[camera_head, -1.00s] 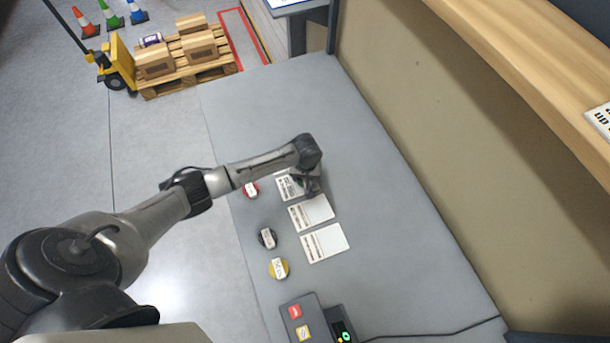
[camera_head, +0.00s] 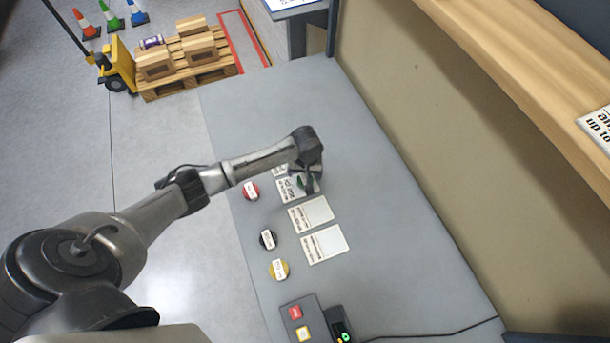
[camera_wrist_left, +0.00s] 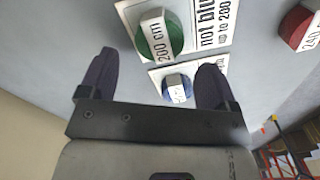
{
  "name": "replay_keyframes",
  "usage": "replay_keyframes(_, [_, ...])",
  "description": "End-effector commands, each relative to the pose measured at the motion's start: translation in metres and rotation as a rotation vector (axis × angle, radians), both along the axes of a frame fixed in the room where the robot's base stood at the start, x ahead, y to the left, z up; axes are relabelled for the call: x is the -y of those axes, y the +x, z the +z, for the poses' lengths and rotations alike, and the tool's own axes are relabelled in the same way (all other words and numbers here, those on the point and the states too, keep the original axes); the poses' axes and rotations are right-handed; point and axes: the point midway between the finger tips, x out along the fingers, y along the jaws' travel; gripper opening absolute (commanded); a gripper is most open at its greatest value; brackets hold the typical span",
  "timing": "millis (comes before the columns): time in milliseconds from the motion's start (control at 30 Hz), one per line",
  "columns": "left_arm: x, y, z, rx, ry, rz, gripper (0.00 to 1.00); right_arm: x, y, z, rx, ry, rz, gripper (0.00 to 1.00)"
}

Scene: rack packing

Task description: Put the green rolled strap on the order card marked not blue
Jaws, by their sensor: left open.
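The green rolled strap (camera_wrist_left: 160,38), labelled 200 cm, lies on a white order card (camera_wrist_left: 208,40) whose visible text reads "not blu" and "up to 200" in the left wrist view. In the head view the strap (camera_head: 300,182) shows partly beneath my left gripper (camera_head: 309,188), on the card (camera_head: 288,192). My left gripper (camera_wrist_left: 156,78) is open, with nothing between its fingers, and the strap is apart from them, beyond the fingertips. My right gripper is not in view.
A blue strap (camera_wrist_left: 178,88) sits on a neighbouring card. A red strap (camera_head: 251,191), a black strap (camera_head: 268,239) and a yellow strap (camera_head: 278,269) lie left of the cards. Two empty cards (camera_head: 318,211) (camera_head: 334,242) lie nearer. The bench is clear to the right.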

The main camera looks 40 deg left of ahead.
Motion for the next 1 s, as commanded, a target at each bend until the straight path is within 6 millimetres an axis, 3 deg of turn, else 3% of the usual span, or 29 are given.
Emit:
replay_keyframes(100, [0.001,0.001,0.025,0.003,0.0,-0.002,0.83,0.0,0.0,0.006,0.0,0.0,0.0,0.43])
replay_keyframes(300, [0.001,0.001,0.054,0.002,0.0,-0.001,0.83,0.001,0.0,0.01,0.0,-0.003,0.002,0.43])
replay_keyframes(500, [0.001,0.001,0.069,0.0,0.0,0.0,0.83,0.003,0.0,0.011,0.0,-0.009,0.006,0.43])
replay_keyframes(733, [0.005,-0.003,0.07,0.001,-0.003,-0.015,0.83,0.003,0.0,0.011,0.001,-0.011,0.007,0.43])
replay_keyframes(867, [0.028,-0.025,0.056,0.019,-0.025,-0.119,0.83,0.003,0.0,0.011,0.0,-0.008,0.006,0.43])
replay_keyframes(1000, [0.07,-0.076,0.037,0.077,-0.068,-0.325,0.83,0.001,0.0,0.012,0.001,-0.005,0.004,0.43])
